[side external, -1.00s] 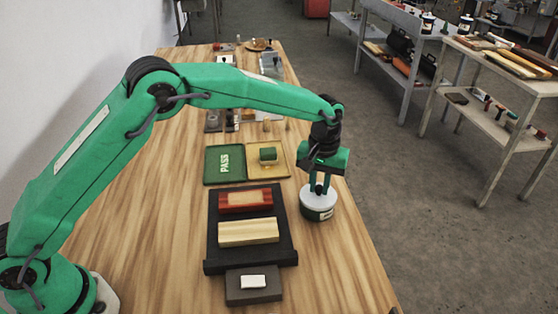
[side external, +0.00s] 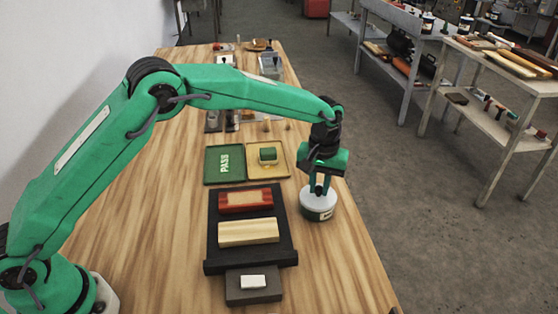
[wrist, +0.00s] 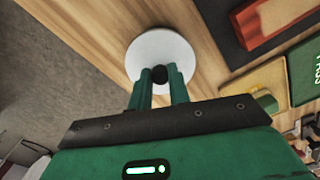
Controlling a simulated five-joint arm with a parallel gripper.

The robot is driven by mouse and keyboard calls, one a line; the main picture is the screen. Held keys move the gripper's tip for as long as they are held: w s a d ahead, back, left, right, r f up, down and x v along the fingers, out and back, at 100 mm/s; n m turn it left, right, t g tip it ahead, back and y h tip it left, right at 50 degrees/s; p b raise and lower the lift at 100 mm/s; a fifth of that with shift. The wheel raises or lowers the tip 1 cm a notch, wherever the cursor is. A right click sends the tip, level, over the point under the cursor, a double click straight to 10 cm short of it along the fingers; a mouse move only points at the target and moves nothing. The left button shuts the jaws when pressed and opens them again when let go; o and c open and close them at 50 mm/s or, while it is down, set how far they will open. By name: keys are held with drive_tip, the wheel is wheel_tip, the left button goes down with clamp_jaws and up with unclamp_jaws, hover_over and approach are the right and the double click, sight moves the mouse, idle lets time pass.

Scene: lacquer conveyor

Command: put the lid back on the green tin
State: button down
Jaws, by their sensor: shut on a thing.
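The green tin (side external: 320,214) stands upright on the wooden table, right of the black board. Its dark green side carries a pale label. The white round lid (side external: 307,199) is on top of the tin and looks level; I cannot tell whether it is fully seated. My gripper (side external: 320,188) points down over the lid, shut on its small dark knob. In the wrist view the lid (wrist: 155,45) is a white disc with the knob (wrist: 159,73) between my fingertips (wrist: 160,78). The lid hides the tin there.
The black board (side external: 281,204) with a red block (side external: 232,207) and a pale wooden block (side external: 248,232) lies left of the tin. Behind are a green PASS tray (side external: 212,166) and a yellow tray (side external: 282,168). The table's right edge is close to the tin.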

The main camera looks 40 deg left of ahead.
idle(0.4)
drive_tip(key=c, duration=1.2)
unclamp_jaws()
drive_tip(key=shift+c, duration=0.2)
drive_tip(key=shift+o, duration=0.5)
drive_tip(key=o, duration=0.4)
drive_tip(key=shift+r, duration=0.2)
drive_tip(key=shift+r, duration=3.3)
clamp_jaws()
